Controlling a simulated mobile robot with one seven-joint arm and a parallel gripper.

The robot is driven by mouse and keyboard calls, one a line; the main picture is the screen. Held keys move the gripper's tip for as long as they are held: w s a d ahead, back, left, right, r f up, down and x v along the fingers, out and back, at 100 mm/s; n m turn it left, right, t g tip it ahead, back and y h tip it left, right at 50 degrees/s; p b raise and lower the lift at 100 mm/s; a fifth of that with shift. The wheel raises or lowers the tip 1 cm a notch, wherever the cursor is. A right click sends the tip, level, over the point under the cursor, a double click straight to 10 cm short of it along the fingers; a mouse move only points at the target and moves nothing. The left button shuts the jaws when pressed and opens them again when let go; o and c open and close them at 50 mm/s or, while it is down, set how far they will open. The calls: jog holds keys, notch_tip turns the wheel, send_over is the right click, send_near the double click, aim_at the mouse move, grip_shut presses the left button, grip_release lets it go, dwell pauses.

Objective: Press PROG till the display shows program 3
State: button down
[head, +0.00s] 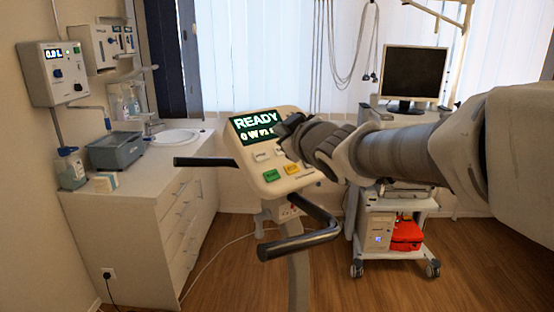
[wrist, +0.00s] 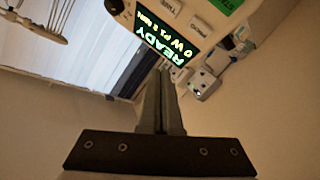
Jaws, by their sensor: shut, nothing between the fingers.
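The console (head: 272,188) of the exercise machine stands in the middle of the head view. Its display (head: 255,126) shows READY in the top line. Below the display are a pale button (head: 262,156), a green button (head: 271,176) and an orange button (head: 292,168).
Black handlebars (head: 300,243) reach out around the console. A counter with a sink (head: 178,137) stands left. A trolley (head: 390,205) with a monitor (head: 415,74) and a red case (head: 405,235) stands right.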

aim_at(262, 150)
jog(key=w+a+f+b, duration=0.1)
jog(key=f, duration=0.1)
jog(key=w+a+f+b, duration=0.1)
jog(key=f+b, duration=0.1)
jog(key=w+f+b, duration=0.1)
jog(key=f+b, duration=0.1)
jog(key=shift+w+a, duration=0.3)
jog(key=shift+a, duration=0.1)
dwell(1.8)
jog(key=shift+w+a+f+b, duration=0.2)
jog(key=shift+f+b, duration=0.05)
jog(key=shift+b, duration=0.2)
jog(key=shift+w+a+f+b, duration=0.1)
jog(key=shift+w+f+b, duration=0.05)
jog(key=shift+f+b, duration=0.2)
dwell(0.4)
jog(key=shift+r, duration=0.1)
jog(key=shift+s+d+r+p, duration=0.3)
jog(key=shift+s+r+p, duration=0.1)
jog(key=shift+r+p, duration=0.2)
dwell(0.3)
